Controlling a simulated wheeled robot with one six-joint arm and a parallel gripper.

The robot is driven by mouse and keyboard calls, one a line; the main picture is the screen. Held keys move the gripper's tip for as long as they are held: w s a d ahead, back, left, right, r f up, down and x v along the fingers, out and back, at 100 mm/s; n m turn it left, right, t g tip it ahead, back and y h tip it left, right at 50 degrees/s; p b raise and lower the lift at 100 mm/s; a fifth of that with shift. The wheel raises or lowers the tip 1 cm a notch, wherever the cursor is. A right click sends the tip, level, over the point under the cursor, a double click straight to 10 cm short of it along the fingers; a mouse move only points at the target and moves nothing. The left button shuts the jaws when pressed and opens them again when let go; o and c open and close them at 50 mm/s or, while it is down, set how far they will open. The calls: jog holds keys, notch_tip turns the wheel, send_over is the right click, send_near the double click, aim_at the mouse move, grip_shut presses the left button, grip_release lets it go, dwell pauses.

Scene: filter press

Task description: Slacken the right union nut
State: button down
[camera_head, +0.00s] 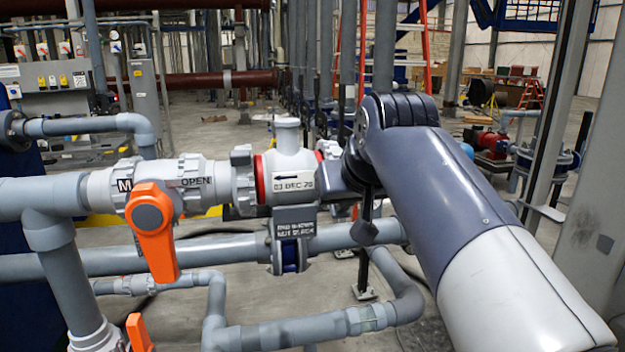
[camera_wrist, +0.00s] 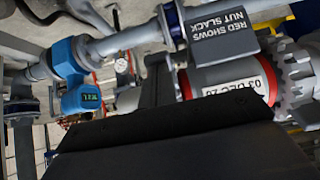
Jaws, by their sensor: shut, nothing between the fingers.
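The grey valve body (camera_head: 292,180) with a "03 DEC 20" label stands in the pipe run, with red rings at both ends. The right union nut (camera_head: 330,150) shows only in part behind my arm. The left union nut (camera_head: 243,182) is in plain view. My gripper (camera_head: 335,178) is shut and empty, close beside the body's right end; contact cannot be told. In the wrist view, a dark finger (camera_wrist: 156,78) covers most of the area beside one red ring (camera_wrist: 185,84). A toothed nut (camera_wrist: 292,78) shows at the other end.
An orange-handled valve (camera_head: 152,220) is to the left. A "RED SHOWS NUT SLACK" tag (camera_wrist: 222,32) is fixed to the valve body. A grey pipe (camera_head: 200,258) crosses below. A blue device (camera_wrist: 80,98) shows in the wrist view.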

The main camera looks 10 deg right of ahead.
aim_at(344, 215)
jog(key=shift+w+f, duration=0.15)
jog(key=shift+f, duration=0.5)
jog(key=shift+d+f, duration=0.1)
jog(key=shift+f, duration=0.05)
jog(key=shift+w+f+b, duration=0.35)
jog(key=shift+f+b, duration=0.1)
jog(key=shift+b, duration=0.1)
jog(key=shift+d+f, duration=0.1)
jog(key=shift+f, duration=0.35)
jog(key=s+r+p, duration=0.4)
jog(key=r+p, duration=0.1)
jog(key=r, duration=0.2)
jog(key=shift+s+r, duration=0.15)
